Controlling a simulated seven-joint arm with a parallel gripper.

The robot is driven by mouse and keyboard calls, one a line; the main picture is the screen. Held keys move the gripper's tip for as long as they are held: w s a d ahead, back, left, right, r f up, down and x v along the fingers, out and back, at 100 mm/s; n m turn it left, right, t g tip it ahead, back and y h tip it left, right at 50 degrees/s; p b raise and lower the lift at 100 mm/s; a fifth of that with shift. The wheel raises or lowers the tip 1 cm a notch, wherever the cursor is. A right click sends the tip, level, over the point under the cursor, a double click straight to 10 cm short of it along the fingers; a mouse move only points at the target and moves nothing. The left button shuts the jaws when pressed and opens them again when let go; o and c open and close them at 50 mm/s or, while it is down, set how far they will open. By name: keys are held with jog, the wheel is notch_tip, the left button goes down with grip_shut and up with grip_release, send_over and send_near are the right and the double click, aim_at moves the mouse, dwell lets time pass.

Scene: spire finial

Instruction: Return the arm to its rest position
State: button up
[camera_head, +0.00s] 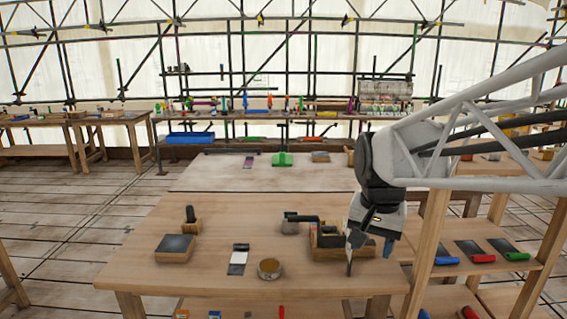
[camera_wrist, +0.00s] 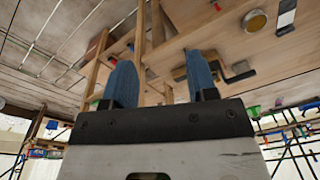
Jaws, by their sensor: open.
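My gripper (camera_head: 369,258) hangs at the right side of the front wooden table (camera_head: 140,270), pointing down with its fingers apart. It appears close to the right end of a wooden box with dark contents (camera_head: 326,252), partly in front of it; I cannot tell whether they touch. In the wrist view its two blue fingers (camera_wrist: 161,78) stand apart with nothing held between them. My arm reaches in from the right edge of the head view.
The table also bears a round tin (camera_head: 269,268), a black-and-white card (camera_head: 238,259), a dark-topped block (camera_head: 175,248), a small block with a dark handle (camera_head: 191,222) and a dark-handled pot (camera_head: 290,226). A wooden shelf rack (camera_head: 425,255) stands close at right. The table's front is mostly clear.

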jog(key=s+f+n, duration=0.2)
jog(key=s+f, duration=0.1)
jog(key=s, duration=0.5)
jog(key=s+d+f+n+t, duration=0.1)
jog(key=s+f+n, duration=0.1)
jog(key=s, duration=0.5)
jog(key=shift+s+d+f+n+t, duration=0.3)
jog(key=shift+s+f, duration=0.1)
jog(key=shift+f, duration=0.1)
